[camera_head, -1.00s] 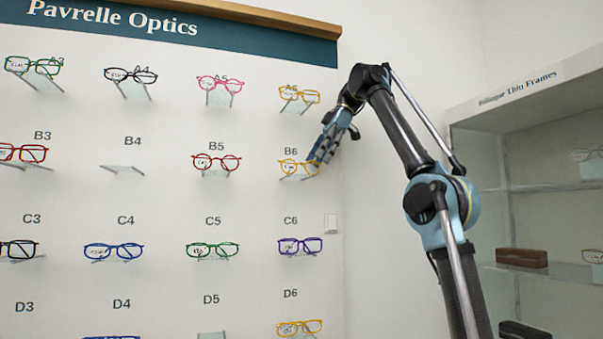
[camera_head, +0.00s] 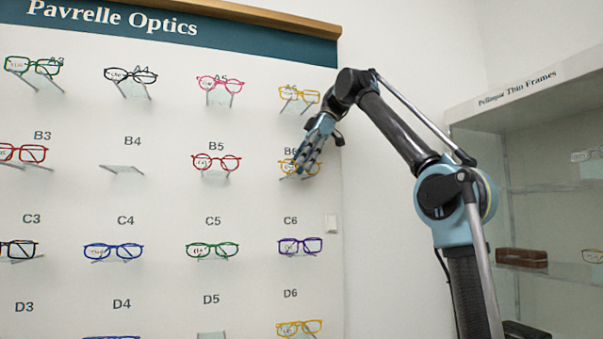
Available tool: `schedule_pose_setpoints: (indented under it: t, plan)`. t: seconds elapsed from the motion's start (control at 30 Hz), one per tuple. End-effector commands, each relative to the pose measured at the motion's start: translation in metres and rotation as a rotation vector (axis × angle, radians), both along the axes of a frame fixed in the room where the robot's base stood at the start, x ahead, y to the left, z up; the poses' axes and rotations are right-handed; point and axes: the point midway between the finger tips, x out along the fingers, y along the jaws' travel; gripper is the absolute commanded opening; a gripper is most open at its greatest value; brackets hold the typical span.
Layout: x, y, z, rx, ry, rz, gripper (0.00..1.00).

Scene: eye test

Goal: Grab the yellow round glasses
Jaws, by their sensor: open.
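A pair of yellow glasses (camera_head: 286,166) with roundish lenses sits on a small clear shelf under the B6 label on the white display wall. My gripper (camera_head: 304,167) is open, pointing down and left, with its fingers over the right part of these glasses in the picture. The fingers hide much of the right lens. I cannot tell whether they touch the frame. Another yellow pair (camera_head: 299,96) sits above at A6 and looks more angular. A third yellow pair (camera_head: 299,328) sits low under D6.
Red round glasses (camera_head: 217,162) are left of B6, and purple glasses (camera_head: 300,246) are below it. The shelf at B4 (camera_head: 122,169) is empty. A white cabinet (camera_head: 545,100) with glass shelves stands at the right.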

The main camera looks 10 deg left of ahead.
Motion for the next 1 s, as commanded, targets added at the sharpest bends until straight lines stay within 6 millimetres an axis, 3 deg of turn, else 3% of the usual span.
schedule_pose_setpoints:
  t: [0.27, 0.43, 1.0]
  plan:
    - [-0.0004, 0.0006, -0.0012, 0.0, 0.0, 0.0, 0.52]
    - [-0.0003, 0.0005, -0.0012, 0.0, 0.0, 0.0, 0.13]
    - [0.0008, -0.0011, 0.0057, 0.0, 0.0, -0.001, 0.12]
